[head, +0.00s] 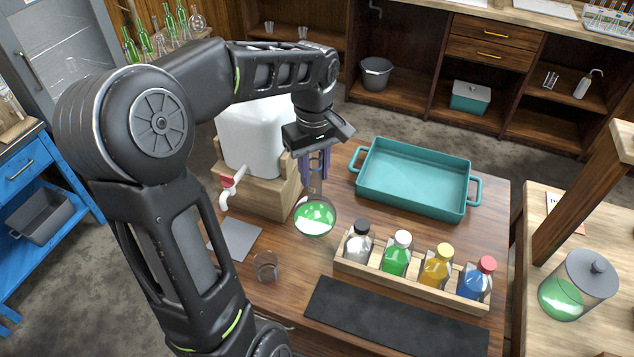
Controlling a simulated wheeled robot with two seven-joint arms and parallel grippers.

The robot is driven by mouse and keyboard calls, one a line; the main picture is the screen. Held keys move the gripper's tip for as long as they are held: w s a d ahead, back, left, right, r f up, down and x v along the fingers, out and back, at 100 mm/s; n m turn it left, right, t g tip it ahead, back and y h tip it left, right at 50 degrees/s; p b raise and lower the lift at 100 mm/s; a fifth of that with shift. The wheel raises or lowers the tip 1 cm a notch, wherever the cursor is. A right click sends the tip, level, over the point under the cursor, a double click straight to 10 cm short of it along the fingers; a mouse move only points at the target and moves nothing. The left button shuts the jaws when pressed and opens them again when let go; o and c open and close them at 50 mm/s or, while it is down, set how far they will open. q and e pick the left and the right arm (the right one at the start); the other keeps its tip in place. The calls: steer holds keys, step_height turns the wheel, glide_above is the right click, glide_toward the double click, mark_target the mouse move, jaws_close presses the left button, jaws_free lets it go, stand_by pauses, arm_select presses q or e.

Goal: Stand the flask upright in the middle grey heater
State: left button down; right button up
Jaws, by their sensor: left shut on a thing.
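A round flask (315,216) with green liquid hangs neck up in my left gripper (315,172). The gripper is shut on the flask's neck from above, with its fingers pointing down. The flask is over the wooden table, in front of the white tank and left of the bottle rack; I cannot tell whether its bottom touches the table. No grey heater can be made out in the head view. My right gripper is not in view.
A wooden rack (345,268) with several capped bottles, a teal tray (409,200), a white tank (258,137) with a tap, a small glass (265,266), a grey pad (234,239) and a dark mat (395,321) occupy the table. A lidded jar (578,286) stands right.

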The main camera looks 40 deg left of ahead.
mark_target(314, 184)
arm_select(q)
steer(key=shift+f+p, duration=0.35)
steer(key=shift+f, duration=1.5)
steer(key=shift+f, duration=0.2)
steer(key=c, duration=1.1)
jaws_free()
steer(key=shift+r, duration=0.15)
step_height(314, 184, up, 12)
steer(key=b, duration=0.1)
steer(key=shift+o, duration=0.4)
